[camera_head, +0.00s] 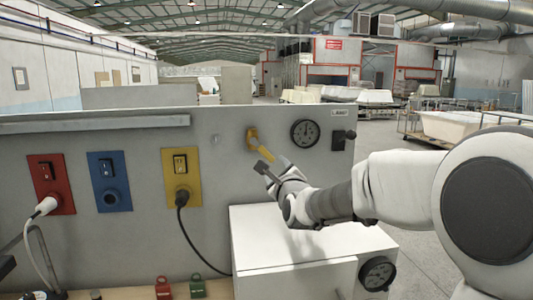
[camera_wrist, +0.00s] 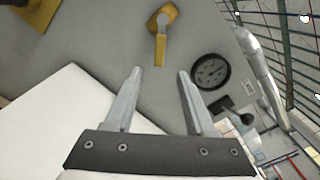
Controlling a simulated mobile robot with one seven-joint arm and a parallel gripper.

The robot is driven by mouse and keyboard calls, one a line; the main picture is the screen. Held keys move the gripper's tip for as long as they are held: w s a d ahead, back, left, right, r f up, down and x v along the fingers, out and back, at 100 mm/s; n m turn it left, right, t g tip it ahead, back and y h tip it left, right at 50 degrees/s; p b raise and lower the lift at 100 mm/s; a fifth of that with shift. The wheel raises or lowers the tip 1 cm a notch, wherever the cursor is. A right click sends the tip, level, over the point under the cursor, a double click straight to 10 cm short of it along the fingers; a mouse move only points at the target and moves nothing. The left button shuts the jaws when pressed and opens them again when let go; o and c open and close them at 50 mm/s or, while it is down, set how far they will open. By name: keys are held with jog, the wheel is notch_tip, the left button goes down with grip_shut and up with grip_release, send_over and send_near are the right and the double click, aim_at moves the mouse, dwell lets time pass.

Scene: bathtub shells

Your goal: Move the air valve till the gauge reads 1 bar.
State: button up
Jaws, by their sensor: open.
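The air valve (camera_head: 253,138) has a yellow lever and sits on the upper part of the grey panel. In the wrist view the valve's lever (camera_wrist: 160,50) hangs from its round pivot, its free end close to the line between my fingertips. My gripper (camera_head: 272,164) is open and empty in front of the panel, just below the valve. In the wrist view the gripper (camera_wrist: 159,73) has its fingers spread to either side of the lever's end; contact cannot be told. The round gauge (camera_head: 305,133) is right of the valve, also in the wrist view (camera_wrist: 211,72); its reading is too small to tell.
A white box (camera_head: 290,245) stands below my gripper, with a second gauge (camera_head: 377,273) on its front. Red (camera_head: 50,185), blue (camera_head: 109,182) and yellow (camera_head: 181,177) switch plates are on the panel's left. A black fitting (camera_head: 340,140) is right of the gauge.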

aim_at(267, 155)
jog(key=w+a+p, duration=0.1)
jog(key=w, duration=0.3)
jog(key=w+p, duration=0.1)
jog(key=w, duration=0.3)
jog(key=w+a+p, duration=0.1)
jog(key=w+p, duration=0.1)
jog(key=w, duration=0.3)
jog(key=shift+a, duration=0.35)
grip_shut()
dwell(0.9)
